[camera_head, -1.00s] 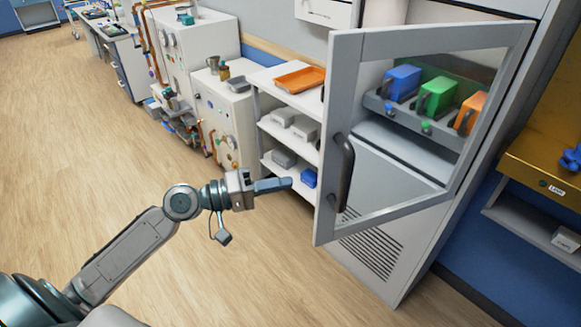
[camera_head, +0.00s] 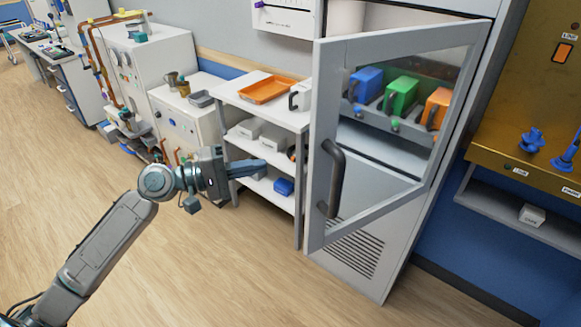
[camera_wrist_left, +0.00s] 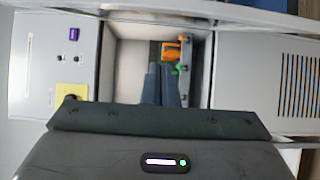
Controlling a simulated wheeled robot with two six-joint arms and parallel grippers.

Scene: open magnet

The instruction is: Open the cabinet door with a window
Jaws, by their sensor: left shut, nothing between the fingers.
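The cabinet door with a window (camera_head: 318,130) stands swung outward from the tall grey cabinet (camera_head: 375,225), its dark curved handle (camera_head: 336,180) facing left. Through the window I see blue, green and orange bins inside. My left gripper (camera_head: 264,163) is shut and empty, left of the door and apart from the handle. In the left wrist view, my left gripper's fingers (camera_wrist_left: 162,84) are together and point toward the open cabinet interior (camera_wrist_left: 127,70), where orange and green bins show. My right gripper is not in view.
A white shelf unit (camera_head: 262,112) with an orange tray (camera_head: 268,90) stands left of the door, behind my left gripper. A brass-coloured panel (camera_head: 490,150) with blue knobs is at the right. The wood floor (camera_head: 60,160) is open at the left.

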